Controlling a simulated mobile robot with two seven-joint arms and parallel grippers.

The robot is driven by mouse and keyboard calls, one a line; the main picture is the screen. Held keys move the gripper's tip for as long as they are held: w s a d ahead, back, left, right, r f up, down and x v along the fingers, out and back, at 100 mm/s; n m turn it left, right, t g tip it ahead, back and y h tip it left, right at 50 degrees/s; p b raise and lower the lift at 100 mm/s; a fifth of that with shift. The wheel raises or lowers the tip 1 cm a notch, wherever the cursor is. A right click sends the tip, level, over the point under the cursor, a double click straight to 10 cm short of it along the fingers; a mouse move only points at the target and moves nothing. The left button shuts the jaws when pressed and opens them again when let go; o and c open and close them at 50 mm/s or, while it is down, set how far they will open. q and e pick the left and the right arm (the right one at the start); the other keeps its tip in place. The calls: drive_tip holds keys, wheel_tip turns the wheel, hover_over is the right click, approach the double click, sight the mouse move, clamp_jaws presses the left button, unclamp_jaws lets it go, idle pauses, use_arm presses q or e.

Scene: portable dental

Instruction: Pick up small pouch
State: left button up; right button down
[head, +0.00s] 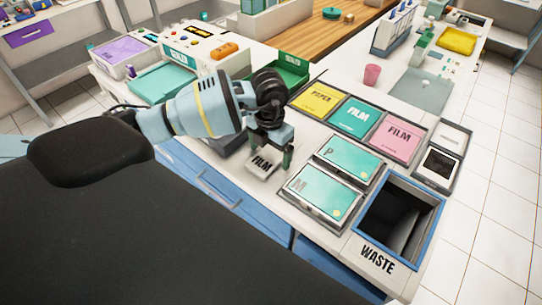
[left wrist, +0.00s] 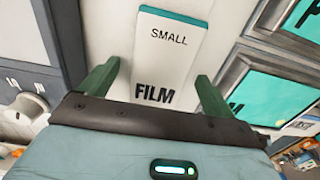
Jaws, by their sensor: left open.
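The small pouch (head: 262,164) is a white packet printed "FILM", at the counter's front edge in the head view. In the left wrist view the pouch (left wrist: 168,50) shows a teal band and the words "SMALL" and "FILM". My left gripper (head: 270,155) is open just above it and points down. In the left wrist view the green fingers of the left gripper (left wrist: 155,85) stand on either side of the pouch, with gaps, not closed on it. Part of the pouch is hidden by the gripper in the head view. My right gripper is not in view.
Trays with teal packets (head: 325,190) lie just right of the pouch. Yellow, teal and pink packets (head: 397,140) lie behind them. An open waste bin (head: 436,206) is at the right front. A green box (head: 290,70) stands behind my left gripper.

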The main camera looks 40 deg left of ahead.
sight(268, 157)
use_arm(q)
drive_tip(key=shift+f, duration=0.2)
drive_tip(key=c, duration=1.1)
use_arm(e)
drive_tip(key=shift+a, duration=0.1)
use_arm(q)
drive_tip(key=shift+r, duration=0.8)
drive_tip(key=shift+s+a+r, duration=0.1)
drive_tip(key=shift+s+r, duration=0.15)
drive_tip(key=shift+r, duration=0.75)
drive_tip(key=s+a+r, duration=0.1)
drive_tip(key=s+a, duration=0.1)
drive_tip(key=s, duration=1.3)
drive_tip(key=shift+s+r+b, duration=0.2)
drive_tip(key=shift+s+b, duration=0.05)
drive_tip(key=shift+b, duration=0.1)
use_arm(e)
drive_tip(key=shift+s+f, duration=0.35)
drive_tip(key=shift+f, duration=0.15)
